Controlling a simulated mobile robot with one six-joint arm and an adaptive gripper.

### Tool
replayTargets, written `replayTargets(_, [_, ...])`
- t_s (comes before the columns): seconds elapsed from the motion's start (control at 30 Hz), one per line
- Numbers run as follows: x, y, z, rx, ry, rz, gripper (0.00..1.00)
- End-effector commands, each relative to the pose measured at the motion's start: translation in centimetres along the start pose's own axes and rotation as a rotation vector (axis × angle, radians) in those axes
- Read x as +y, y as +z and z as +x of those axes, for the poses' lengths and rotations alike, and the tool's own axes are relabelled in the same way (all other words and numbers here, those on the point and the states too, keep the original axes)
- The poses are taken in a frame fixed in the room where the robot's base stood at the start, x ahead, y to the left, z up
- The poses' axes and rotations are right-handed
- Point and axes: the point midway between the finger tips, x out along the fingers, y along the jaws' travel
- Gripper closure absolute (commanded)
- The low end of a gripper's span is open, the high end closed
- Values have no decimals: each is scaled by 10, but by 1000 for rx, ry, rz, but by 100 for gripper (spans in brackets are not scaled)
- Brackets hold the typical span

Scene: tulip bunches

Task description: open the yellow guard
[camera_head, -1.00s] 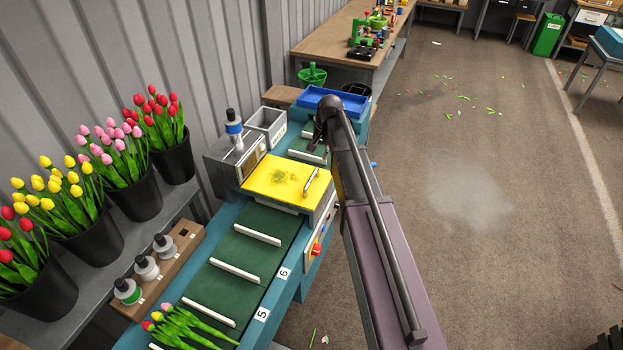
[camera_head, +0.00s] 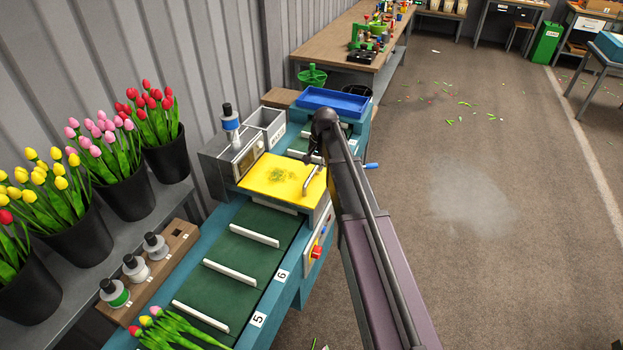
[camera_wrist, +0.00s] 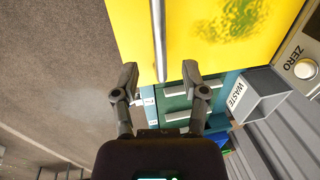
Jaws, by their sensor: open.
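The yellow guard (camera_head: 285,176) lies flat and closed over the conveyor, with a green smudge on its top. Its metal bar handle (camera_head: 312,181) runs along the right side of the guard. In the wrist view the guard (camera_wrist: 205,25) fills the top, and the handle (camera_wrist: 158,40) points down toward the space between my fingers. My gripper (camera_wrist: 158,75) is open, one finger on each side of the handle's line, and nothing is held. I cannot tell how far the fingers are above the handle.
The green conveyor belt (camera_head: 233,268) with white slats runs below the guard, tulips at its near end. A grey waste bin (camera_wrist: 257,95) and a device marked ZERO (camera_wrist: 304,62) stand beside the guard. A blue tray (camera_head: 335,102) is behind.

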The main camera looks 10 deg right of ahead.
Motion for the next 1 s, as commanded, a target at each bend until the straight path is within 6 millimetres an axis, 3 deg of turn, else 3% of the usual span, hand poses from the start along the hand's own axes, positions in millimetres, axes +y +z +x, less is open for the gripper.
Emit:
replayTargets(0.5, [0, 0, 41, 0, 0, 0, 43])
replayTargets(1.0, [0, 0, 47, 0, 0, 0, 43])
